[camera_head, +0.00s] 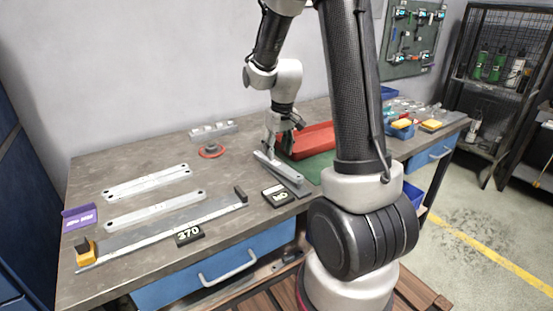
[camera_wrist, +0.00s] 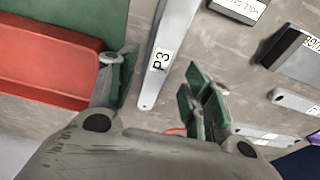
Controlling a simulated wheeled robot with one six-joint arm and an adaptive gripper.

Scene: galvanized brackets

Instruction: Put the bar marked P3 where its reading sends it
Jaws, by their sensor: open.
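The bar marked P3 (camera_wrist: 166,50) is a grey metal bar with a white label and a small hole near its end.
A red tray (camera_head: 312,136) and green mat lie right of my gripper. Two pale bars (camera_head: 146,182) (camera_head: 155,209) lie at left behind a long rule (camera_head: 160,232) with end stops and a "270" block (camera_head: 189,235). A purple holder (camera_head: 80,217) and red ring (camera_head: 211,151) stand nearby.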

